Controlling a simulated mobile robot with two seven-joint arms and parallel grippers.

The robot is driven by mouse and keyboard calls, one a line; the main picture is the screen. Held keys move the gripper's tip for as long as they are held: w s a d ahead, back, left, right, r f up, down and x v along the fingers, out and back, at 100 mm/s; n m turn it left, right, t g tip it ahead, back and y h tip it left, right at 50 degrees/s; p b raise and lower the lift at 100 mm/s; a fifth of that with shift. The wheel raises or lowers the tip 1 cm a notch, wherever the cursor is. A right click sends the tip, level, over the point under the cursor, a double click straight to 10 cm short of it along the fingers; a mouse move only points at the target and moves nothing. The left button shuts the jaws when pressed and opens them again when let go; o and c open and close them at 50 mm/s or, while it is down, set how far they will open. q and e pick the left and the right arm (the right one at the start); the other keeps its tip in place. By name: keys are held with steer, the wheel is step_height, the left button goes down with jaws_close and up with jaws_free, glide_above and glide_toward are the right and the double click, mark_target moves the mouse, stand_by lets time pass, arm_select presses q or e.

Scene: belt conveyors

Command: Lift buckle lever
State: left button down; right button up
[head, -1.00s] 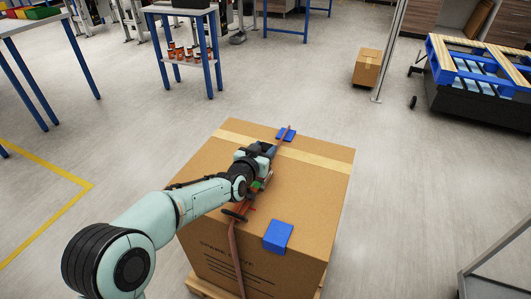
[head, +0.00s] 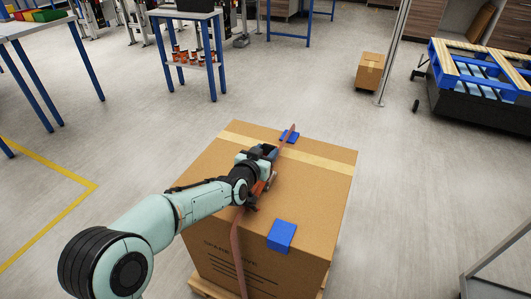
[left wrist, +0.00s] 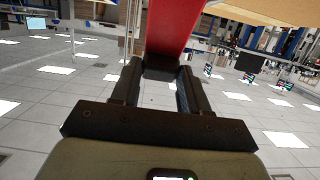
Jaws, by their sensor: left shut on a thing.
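A large cardboard box (head: 320,185) stands on a wooden pallet, with a reddish-brown strap (head: 238,250) running over its top and down its front. The buckle (head: 264,183), with orange-red and metal parts, is on the strap on the box top, partly hidden by my left arm. My left gripper (head: 268,152) is over the box top at the buckle. In the left wrist view its two dark fingers (left wrist: 160,78) are shut on a red part, which looks like the buckle lever (left wrist: 174,28). My right gripper is not in view.
Blue edge protectors (head: 281,236) sit under or beside the strap on the box. A small carton (head: 369,71) and a post stand behind. A blue pallet (head: 470,68) is at the back right. Tables stand at the back left. The floor around the box is mostly clear.

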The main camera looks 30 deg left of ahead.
arm_select(q)
steer(key=shift+s+a+f, duration=0.15)
steer(key=shift+f, duration=0.65)
steer(key=c, duration=0.6)
jaws_free()
steer(key=shift+o, duration=0.2)
steer(key=shift+r, duration=0.7)
step_height(320, 180, up, 3)
steer(key=shift+p, duration=0.7)
step_height(320, 180, up, 16)
steer(key=p, duration=0.9)
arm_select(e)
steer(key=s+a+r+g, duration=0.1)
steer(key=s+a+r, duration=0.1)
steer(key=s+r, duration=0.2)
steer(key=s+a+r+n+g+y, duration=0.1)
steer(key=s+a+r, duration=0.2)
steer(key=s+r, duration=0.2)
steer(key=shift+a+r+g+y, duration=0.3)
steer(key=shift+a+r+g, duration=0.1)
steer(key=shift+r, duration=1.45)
